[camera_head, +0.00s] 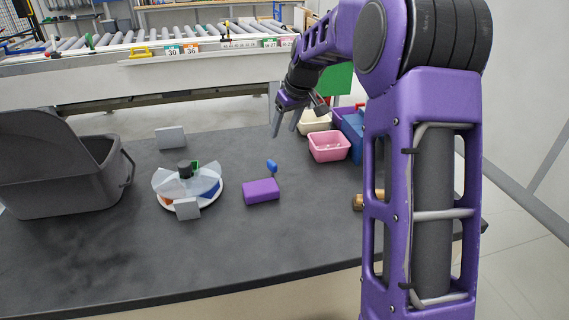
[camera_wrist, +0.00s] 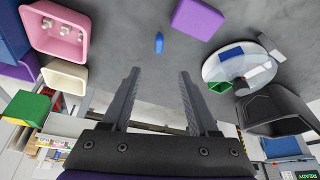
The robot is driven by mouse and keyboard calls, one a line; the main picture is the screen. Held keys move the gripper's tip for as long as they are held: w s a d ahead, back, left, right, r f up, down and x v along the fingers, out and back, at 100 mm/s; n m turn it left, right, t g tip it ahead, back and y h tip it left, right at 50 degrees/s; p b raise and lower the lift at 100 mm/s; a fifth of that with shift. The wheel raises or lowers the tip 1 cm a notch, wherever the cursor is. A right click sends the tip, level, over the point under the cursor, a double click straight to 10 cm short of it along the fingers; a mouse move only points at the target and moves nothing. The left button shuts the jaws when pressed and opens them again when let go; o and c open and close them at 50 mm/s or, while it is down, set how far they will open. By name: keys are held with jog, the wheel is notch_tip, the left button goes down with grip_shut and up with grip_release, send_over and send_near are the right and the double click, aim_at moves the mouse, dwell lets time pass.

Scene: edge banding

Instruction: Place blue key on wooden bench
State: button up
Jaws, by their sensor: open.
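The blue key (camera_head: 272,166) is a small piece on the dark table, just behind a purple block. It also shows in the wrist view (camera_wrist: 159,43), beyond my fingertips and between their lines. My gripper (camera_head: 284,132) is open and empty above the table, its fingers pointing down. In the wrist view its two fingers (camera_wrist: 159,72) are apart with nothing between them. A small brown wooden piece (camera_head: 358,202), perhaps the wooden bench, is at the right, mostly hidden behind my arm.
The purple block (camera_head: 261,191) lies close to the key. A round white divided tray (camera_head: 162,188) and a grey bin (camera_head: 70,185) stand to the left. Pink (camera_head: 329,147), cream (camera_head: 315,122) and blue bins stand at the right. The table front (camera_head: 200,265) is clear.

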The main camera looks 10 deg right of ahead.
jog(key=b, duration=0.1)
send_over(272, 162)
jog(key=s, duration=0.2)
jog(key=f, duration=0.6)
jog(key=d+f, duration=0.1)
jog(key=f, duration=0.3)
jog(key=shift+s, duration=0.15)
jog(key=shift+b+x, duration=0.4)
jog(key=shift+x, duration=2.85)
jog(key=shift+r, duration=0.1)
grip_shut()
